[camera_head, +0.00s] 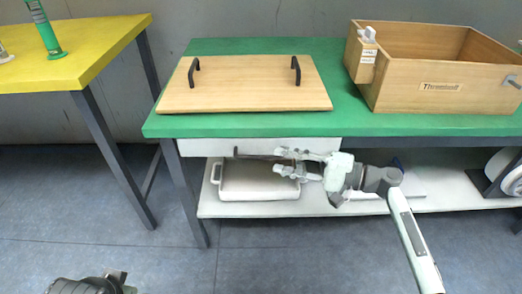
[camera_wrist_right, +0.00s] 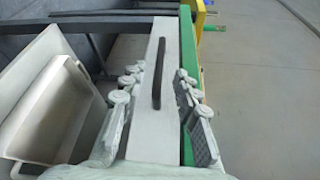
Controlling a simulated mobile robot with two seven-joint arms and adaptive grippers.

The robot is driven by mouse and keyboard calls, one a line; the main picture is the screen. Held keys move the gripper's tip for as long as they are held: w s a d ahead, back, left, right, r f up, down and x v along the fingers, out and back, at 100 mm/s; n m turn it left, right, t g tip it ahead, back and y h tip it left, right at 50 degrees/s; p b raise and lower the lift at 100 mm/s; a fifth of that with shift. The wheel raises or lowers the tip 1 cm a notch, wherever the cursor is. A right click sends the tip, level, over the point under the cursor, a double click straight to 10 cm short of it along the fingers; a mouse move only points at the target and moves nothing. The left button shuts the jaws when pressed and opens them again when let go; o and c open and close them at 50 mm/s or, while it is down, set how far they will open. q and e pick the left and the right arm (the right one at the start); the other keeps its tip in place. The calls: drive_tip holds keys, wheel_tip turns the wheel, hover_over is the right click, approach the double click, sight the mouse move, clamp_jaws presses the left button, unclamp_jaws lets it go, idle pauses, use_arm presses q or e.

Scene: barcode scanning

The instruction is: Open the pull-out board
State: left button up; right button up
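The pull-out board appears as a white front panel (camera_head: 215,147) under the green tabletop, with a dark bar handle (camera_head: 250,154). It looks closed, flush beneath the table edge. In the right wrist view the panel (camera_wrist_right: 148,125) and its black handle (camera_wrist_right: 158,73) lie between my fingers. My right gripper (camera_head: 287,163) is open in front of the panel, at the right end of the handle, fingers above and below its line. It also shows open in the right wrist view (camera_wrist_right: 163,95), not closed on the handle. My left gripper's fingers are not visible; only a dark arm part shows at bottom left.
On the green table (camera_head: 240,46) are a wooden board (camera_head: 245,85) with two black handles and a wooden crate (camera_head: 425,95). A yellow table (camera_head: 90,45) stands left. The floor in front is clear.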

sight(261, 157)
drive_tip(key=x, duration=0.6)
drive_tip(key=shift+a, duration=0.25)
clamp_jaws()
